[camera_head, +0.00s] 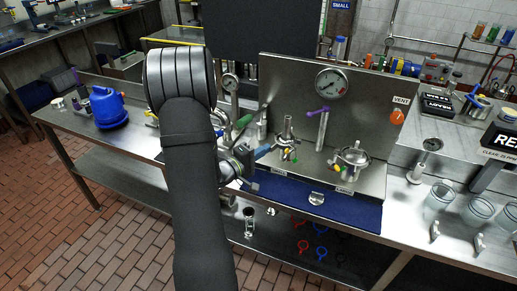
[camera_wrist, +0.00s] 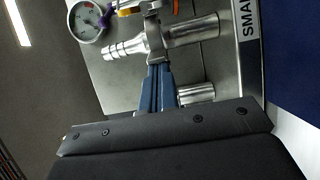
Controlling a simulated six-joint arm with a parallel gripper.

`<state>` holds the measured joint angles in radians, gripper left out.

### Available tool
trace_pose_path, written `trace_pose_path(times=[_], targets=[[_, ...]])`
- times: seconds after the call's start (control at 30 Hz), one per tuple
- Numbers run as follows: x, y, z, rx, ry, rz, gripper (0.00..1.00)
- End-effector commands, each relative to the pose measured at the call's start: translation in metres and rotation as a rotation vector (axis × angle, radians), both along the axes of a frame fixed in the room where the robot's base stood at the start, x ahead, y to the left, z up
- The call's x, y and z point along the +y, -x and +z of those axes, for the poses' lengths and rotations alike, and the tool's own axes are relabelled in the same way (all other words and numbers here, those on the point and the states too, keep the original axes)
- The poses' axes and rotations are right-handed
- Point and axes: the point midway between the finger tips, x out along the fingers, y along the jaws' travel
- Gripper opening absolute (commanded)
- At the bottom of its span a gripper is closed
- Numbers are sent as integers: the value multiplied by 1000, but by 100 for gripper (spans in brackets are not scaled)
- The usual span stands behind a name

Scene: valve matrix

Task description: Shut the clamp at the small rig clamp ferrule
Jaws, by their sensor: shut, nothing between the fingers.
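The small rig (camera_head: 287,138) is an upright steel fitting on the bench plate, left of the large rig, with small coloured parts low on it. In the wrist view, a steel tube (camera_wrist: 192,30) and barbed spout (camera_wrist: 124,47) lie just beyond my fingertips, with yellow and orange parts (camera_wrist: 130,9) at the top edge. My gripper (camera_head: 266,150) is shut and empty, its blue fingers close to the left of the small rig. In the wrist view the fingertips (camera_wrist: 158,66) overlap the fitting's lower edge; I cannot tell if they touch. The clamp's state is unclear.
The large rig (camera_head: 352,158) stands to the right. A steel back panel (camera_head: 284,85) carries a gauge (camera_head: 331,84), and a purple-handled valve (camera_head: 320,112) stands in front. A blue mat (camera_head: 325,206) lies in front. Glass jars (camera_head: 440,197) stand at right, a blue jug (camera_head: 107,107) at left.

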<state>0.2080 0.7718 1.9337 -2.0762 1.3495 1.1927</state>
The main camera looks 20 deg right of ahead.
Motion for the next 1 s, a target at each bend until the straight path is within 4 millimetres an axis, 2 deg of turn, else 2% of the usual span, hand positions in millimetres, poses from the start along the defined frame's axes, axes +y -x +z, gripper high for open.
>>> trace_pose_path(times=[0.5, 1.0], targets=[[-24, 24, 0, 0, -1, -12, 0], [-30, 27, 1, -2, 2, -15, 0]])
